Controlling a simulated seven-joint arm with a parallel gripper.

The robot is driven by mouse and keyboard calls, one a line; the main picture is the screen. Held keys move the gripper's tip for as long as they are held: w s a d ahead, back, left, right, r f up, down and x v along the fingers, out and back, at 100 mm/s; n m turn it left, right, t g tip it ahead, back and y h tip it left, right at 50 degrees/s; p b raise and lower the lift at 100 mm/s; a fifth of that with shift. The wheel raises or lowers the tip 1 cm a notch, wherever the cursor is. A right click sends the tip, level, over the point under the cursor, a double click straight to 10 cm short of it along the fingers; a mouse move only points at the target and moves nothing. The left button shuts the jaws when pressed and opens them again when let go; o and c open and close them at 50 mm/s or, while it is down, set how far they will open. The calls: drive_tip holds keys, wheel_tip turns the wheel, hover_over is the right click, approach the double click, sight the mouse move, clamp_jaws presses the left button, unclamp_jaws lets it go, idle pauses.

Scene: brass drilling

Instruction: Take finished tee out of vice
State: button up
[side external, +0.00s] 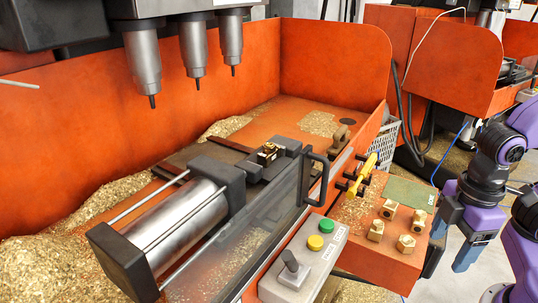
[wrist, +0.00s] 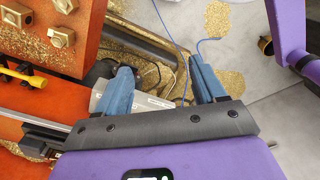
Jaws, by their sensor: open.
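The brass tee (side external: 267,154) sits in the vice (side external: 286,148), at the far end of the silver cylinder (side external: 180,225) under the drill heads. Its lower part is hidden by the vice jaws. My gripper (side external: 452,245) is at the right of the side view, beyond the orange shelf and well apart from the vice. Its blue fingers are spread and empty. In the wrist view my gripper (wrist: 161,66) also shows wide apart, with nothing between the fingertips but floor and machine base. The vice and its tee are not visible there.
Several brass fittings (side external: 390,208) stand on the orange shelf (side external: 350,235) near a green plate (side external: 408,193). A yellow-handled tool (side external: 362,175) lies at the rim. A clear guard (side external: 245,232) with black handle (side external: 316,178) stands before the vice. Three drill spindles (side external: 195,55) hang above. A button box (side external: 303,258) is in front.

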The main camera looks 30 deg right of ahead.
wheel_tip(320, 180, up, 16)
drive_tip(key=w+a+r+m+g+y, duration=0.1)
drive_tip(key=w+a+m+g+y, duration=0.2)
drive_tip(key=w+m, duration=0.55)
drive_tip(key=w+a+m+y, duration=0.2)
drive_tip(key=w+a+m, duration=0.4)
drive_tip(key=w+m, duration=0.25)
drive_tip(key=w+d+m+t+y, duration=0.1)
drive_tip(key=w+d+m+y, duration=0.1)
drive_tip(key=w+m, duration=0.35)
drive_tip(key=w+d+m+t+y, duration=0.1)
drive_tip(key=w+d+m+y, duration=0.15)
drive_tip(key=w, duration=0.65)
drive_tip(key=w+d+m+t+y, duration=0.3)
drive_tip(key=w+d+m+t, duration=0.2)
drive_tip(key=w+d+m, duration=0.6)
drive_tip(key=n, duration=0.2)
approach(270, 145)
drive_tip(key=x, duration=0.2)
drive_tip(key=shift+w+a+f, duration=0.2)
drive_tip(key=shift+x, duration=2.7)
drive_tip(key=shift+s+r, duration=0.1)
